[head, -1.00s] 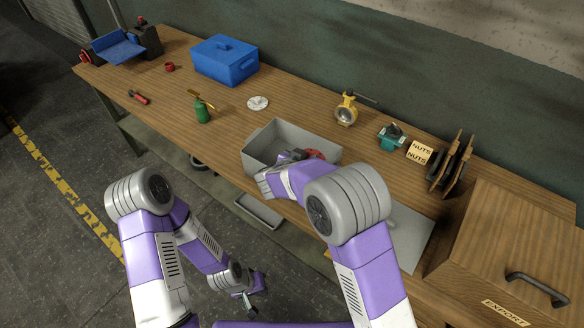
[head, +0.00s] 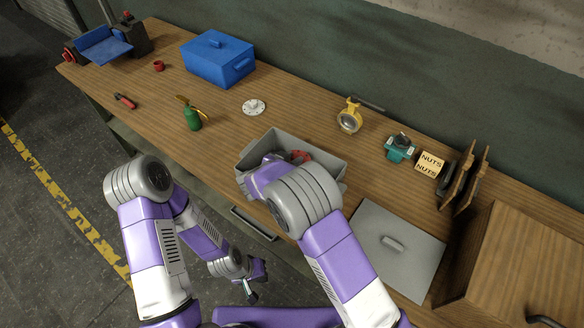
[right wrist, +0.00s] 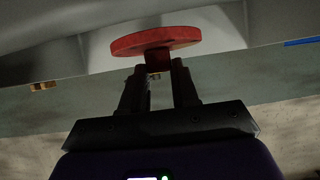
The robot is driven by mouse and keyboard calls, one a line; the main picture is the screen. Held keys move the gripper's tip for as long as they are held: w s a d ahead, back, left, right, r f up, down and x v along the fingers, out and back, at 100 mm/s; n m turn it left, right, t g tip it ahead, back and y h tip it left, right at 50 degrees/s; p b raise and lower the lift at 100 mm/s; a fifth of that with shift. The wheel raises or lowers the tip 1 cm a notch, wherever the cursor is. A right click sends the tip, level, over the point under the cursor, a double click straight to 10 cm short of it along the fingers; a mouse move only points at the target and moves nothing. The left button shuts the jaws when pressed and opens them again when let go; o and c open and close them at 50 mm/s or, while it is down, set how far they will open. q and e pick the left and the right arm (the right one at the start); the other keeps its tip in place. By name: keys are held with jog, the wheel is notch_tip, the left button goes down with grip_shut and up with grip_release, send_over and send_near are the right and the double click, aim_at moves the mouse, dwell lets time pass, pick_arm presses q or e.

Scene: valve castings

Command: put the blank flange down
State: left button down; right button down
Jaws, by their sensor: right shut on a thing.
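The blank flange, a red disc with a short stub (right wrist: 155,41), is in the right wrist view. My right gripper (right wrist: 158,76) is shut on its stub. In the head view, a little of the red flange (head: 300,157) shows inside the open grey bin (head: 330,158), near its back wall. My right arm covers much of the bin and hides most of that gripper. Whether the flange touches the bin cannot be told. My left gripper (head: 252,288) hangs low in front of the bench, away from the bin, its jaws too small to read.
A grey lid (head: 385,270) lies right of the bin. A white flanged disc (head: 254,107), green oil can (head: 193,118) and blue box (head: 218,60) are left. A yellow valve (head: 349,117), teal valve (head: 400,147), nuts box (head: 430,163) and wooden crate (head: 530,250) are right.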

jog(key=shift+w+f, duration=0.2)
jog(key=shift+f, duration=1.6)
jog(key=shift+f+b, duration=0.35)
jog(key=shift+f, duration=0.1)
jog(key=shift+f, duration=0.15)
jog(key=shift+s, duration=0.1)
jog(key=c, duration=0.8)
grip_release()
jog(key=shift+s+f, duration=0.1)
jog(key=shift+f, duration=0.1)
jog(key=shift+c, duration=0.2)
